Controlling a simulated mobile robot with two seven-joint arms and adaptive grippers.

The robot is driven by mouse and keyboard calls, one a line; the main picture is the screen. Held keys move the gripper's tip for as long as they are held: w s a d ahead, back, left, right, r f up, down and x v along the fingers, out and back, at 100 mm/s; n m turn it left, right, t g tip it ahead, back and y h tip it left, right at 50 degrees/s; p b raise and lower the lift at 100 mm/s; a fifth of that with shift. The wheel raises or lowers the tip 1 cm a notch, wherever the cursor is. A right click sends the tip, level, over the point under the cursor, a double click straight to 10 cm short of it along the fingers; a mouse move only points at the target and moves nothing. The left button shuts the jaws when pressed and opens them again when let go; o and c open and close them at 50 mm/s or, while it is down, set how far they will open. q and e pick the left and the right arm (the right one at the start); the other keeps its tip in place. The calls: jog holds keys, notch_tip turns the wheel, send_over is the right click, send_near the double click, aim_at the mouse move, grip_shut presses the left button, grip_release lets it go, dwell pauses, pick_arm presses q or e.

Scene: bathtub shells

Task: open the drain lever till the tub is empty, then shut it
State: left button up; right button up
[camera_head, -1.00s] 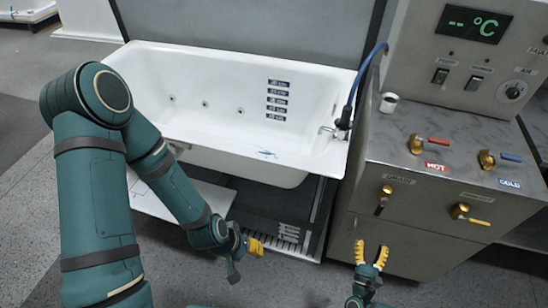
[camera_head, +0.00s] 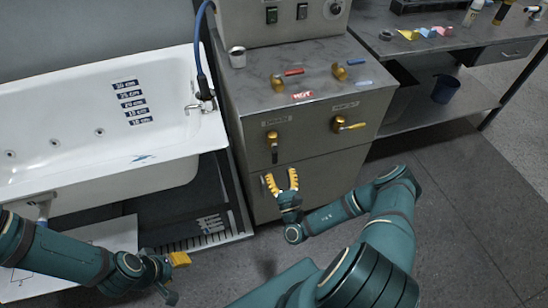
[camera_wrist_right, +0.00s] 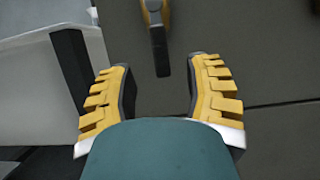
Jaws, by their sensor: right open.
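The drain lever (camera_head: 274,148) is on the metal cabinet's front, on the left under a small label; its brass body carries a dark handle hanging straight down. The handle (camera_wrist_right: 160,50) also shows top centre in the wrist view, beyond and between my right fingertips, apart from them. My right gripper (camera_head: 281,176) is open and empty, just below the lever. My left gripper (camera_head: 176,270) is low at left, away from the cabinet; its jaw opening is unclear. The white tub (camera_head: 80,170) stands at left with level marks (camera_head: 132,103). I cannot make out any water in it.
Hot (camera_head: 284,78) and cold (camera_head: 346,70) taps sit on the cabinet top (camera_head: 310,95). A blue hose (camera_head: 200,50) runs beside the tub. Floor at right is clear.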

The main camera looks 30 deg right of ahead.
aim_at(275, 159)
jog(key=x, duration=0.6)
jog(key=shift+w+d+b, duration=0.1)
jog(key=shift+w+b, duration=0.1)
jog(key=shift+b, duration=0.15)
grip_shut()
jog(key=shift+r, duration=0.1)
